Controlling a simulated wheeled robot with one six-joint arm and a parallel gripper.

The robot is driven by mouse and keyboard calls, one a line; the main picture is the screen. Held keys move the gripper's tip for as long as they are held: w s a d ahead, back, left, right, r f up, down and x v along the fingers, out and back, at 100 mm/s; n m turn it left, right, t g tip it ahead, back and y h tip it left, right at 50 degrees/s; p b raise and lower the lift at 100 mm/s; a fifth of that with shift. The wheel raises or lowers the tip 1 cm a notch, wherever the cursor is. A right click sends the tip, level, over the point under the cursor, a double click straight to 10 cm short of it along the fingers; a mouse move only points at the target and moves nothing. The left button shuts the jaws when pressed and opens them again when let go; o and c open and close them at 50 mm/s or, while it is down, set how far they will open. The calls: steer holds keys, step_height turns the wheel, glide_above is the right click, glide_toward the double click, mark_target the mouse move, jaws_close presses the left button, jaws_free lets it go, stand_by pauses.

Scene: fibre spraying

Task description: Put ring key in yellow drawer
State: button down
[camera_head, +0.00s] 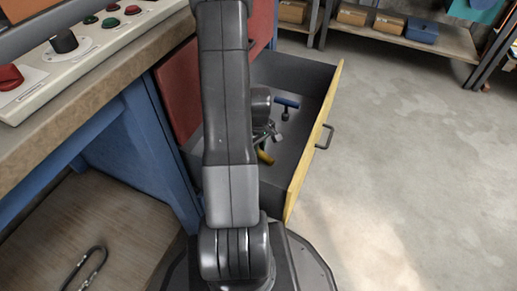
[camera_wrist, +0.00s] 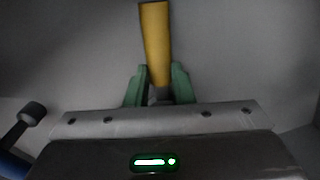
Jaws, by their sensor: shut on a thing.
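The yellow drawer (camera_head: 311,138) is pulled open, with its yellow front panel and grey handle to the right of my arm. My gripper (camera_head: 264,146) is down inside it, partly hidden by my arm. In the wrist view its green fingers (camera_wrist: 160,78) are shut on a yellow bar (camera_wrist: 155,45), which I take for the ring key. Its yellow end also shows low in the drawer in the head view (camera_head: 265,157). No ring end is visible. I cannot tell whether it touches the drawer floor.
A blue-handled tool with a dark head (camera_head: 286,104) lies in the drawer near my gripper; it also shows in the wrist view (camera_wrist: 32,113). The control-panel bench (camera_head: 120,75) stands left. A shelf (camera_head: 400,35) with boxes stands behind. Floor at right is clear.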

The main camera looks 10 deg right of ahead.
steer(key=shift+f, duration=0.15)
steer(key=c, duration=1.3)
jaws_free()
steer(key=shift+o, duration=0.2)
step_height(320, 180, up, 12)
steer(key=p, duration=0.5)
steer(key=shift+r, duration=0.25)
